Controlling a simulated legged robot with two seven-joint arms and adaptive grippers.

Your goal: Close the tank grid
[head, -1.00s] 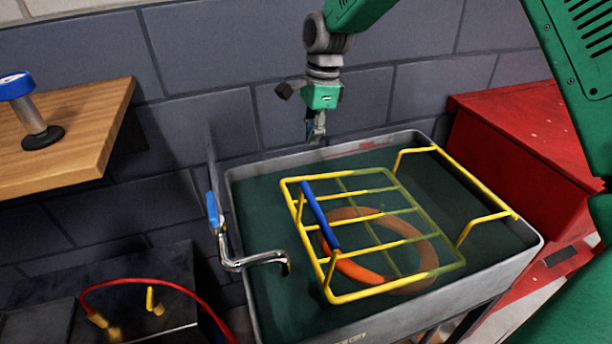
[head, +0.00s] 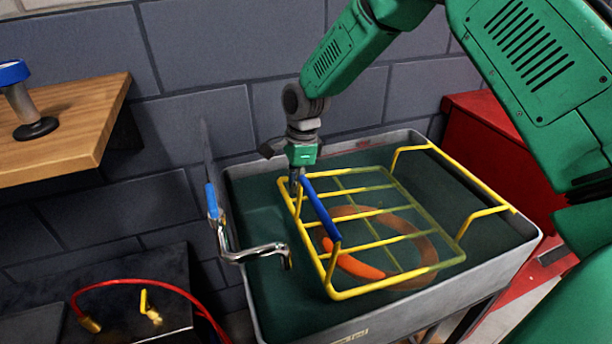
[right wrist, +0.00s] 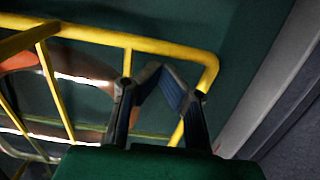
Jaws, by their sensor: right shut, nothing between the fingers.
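The yellow wire tank grid (head: 400,240) with a blue handle bar (head: 321,208) sits in the grey tank (head: 515,250). Its left side is raised and its right part dips under the dark green water. An orange ring (head: 352,264) lies beneath the bars, partly submerged. My right gripper (head: 295,188) is shut and empty, pointing down at the grid's far left corner, by the upper end of the blue bar. In the right wrist view the fingers (right wrist: 160,72) overlap the yellow frame (right wrist: 125,46) near a corner; I cannot tell whether they touch it. My left gripper is not in view.
A second yellow rack (head: 472,180) spans the tank's right end. A bent metal tap (head: 250,252) with a blue lever stands at the tank's left wall. A wooden shelf (head: 75,125) is at the left, a red cabinet (head: 490,130) behind right. A red hose (head: 150,283) lies lower left.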

